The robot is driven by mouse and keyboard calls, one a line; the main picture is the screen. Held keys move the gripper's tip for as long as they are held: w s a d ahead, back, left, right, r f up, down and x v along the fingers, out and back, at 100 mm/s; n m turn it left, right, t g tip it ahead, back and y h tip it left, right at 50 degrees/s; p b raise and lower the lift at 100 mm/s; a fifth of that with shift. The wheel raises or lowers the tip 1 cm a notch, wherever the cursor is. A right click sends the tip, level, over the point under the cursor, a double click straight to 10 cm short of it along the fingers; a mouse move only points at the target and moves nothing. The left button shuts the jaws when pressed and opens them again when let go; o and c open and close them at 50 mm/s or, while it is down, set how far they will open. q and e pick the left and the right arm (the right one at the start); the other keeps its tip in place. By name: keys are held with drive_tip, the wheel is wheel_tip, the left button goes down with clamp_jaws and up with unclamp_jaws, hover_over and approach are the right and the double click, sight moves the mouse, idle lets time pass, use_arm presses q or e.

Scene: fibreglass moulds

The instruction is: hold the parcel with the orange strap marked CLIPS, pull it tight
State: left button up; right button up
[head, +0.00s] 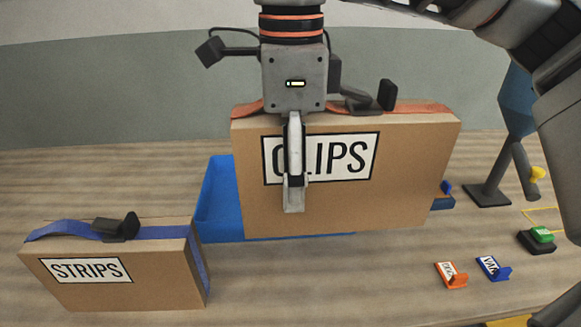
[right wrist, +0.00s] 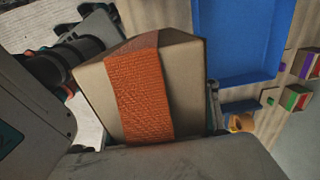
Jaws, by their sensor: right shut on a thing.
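The CLIPS parcel (head: 410,170) is a brown box with a black-on-white label. Its orange strap (head: 425,109) runs over the top, with a dark buckle (head: 385,97) standing up from it. My right gripper (head: 293,185) comes down from above and is shut on the parcel; one finger lies across the label and hides part of the word. The parcel appears raised, in front of the blue tray. In the right wrist view the orange strap (right wrist: 143,95) runs down an end of the parcel (right wrist: 185,85). My left gripper is not in view.
The STRIPS parcel (head: 150,283) with a blue strap stands at front left. The blue tray (head: 215,210) is behind the CLIPS parcel. Small orange (head: 455,277) and blue (head: 492,268) labelled pieces and a green-topped block (head: 540,238) lie at right. A dark stand (head: 487,193) is behind them.

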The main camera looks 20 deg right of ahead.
sight(291, 216)
drive_tip(key=shift+f+b, duration=0.35)
drive_tip(key=shift+f, duration=1.5)
drive_tip(key=shift+c, duration=0.2)
drive_tip(key=shift+f+b, duration=0.45)
drive_tip(key=shift+f, duration=0.7)
drive_tip(key=shift+f+b, duration=0.45)
drive_tip(key=shift+f, duration=0.4)
drive_tip(key=shift+f+b, duration=1.5)
drive_tip(key=shift+f, duration=4)
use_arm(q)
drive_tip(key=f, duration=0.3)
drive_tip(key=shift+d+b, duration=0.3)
use_arm(e)
drive_tip(key=shift+f, duration=0.1)
